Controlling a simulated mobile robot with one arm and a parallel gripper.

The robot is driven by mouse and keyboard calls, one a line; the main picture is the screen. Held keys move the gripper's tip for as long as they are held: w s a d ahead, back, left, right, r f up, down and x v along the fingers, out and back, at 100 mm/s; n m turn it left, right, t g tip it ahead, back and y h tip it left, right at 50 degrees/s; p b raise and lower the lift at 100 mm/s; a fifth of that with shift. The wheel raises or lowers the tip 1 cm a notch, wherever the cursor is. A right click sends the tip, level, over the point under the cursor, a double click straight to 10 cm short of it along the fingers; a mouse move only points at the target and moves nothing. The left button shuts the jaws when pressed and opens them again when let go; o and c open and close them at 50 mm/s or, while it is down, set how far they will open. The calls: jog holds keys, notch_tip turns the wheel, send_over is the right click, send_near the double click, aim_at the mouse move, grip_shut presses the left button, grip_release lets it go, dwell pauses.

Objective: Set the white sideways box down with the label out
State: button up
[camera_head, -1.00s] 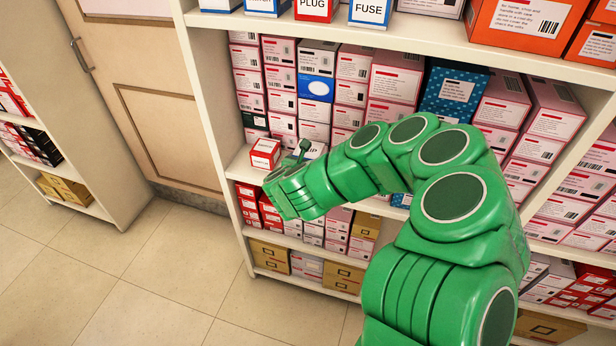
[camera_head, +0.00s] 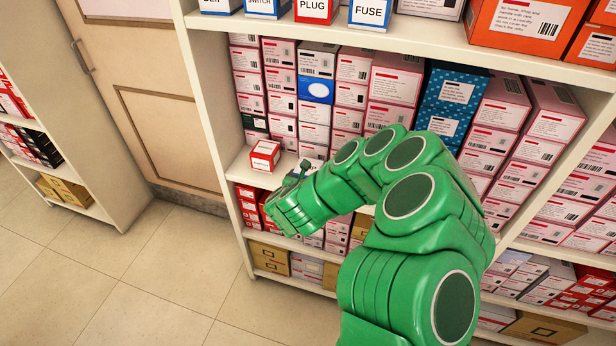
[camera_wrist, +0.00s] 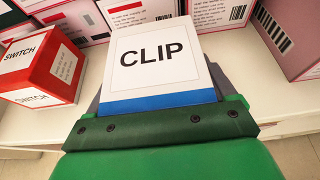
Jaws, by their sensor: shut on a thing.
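The white box (camera_wrist: 160,55) shows its CLIP label face, with a blue band along the near edge, upright in the wrist view. My gripper (camera_wrist: 160,100) is shut on it, with grey fingers at its left and right sides. In the head view my gripper (camera_head: 303,170) is at the front of the middle shelf, and the box is mostly hidden there. The box is over the shelf board (camera_wrist: 285,105); I cannot tell whether it touches the board.
A red and white SWITCH box (camera_wrist: 40,68) stands just left of the held box; it also shows in the head view (camera_head: 265,154). Stacked pink and white boxes (camera_head: 315,112) fill the shelf behind. An upper shelf (camera_head: 340,32) with labelled boxes is above.

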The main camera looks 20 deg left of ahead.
jog(key=o, duration=0.9)
jog(key=shift+v, duration=6.05)
jog(key=shift+r, duration=0.1)
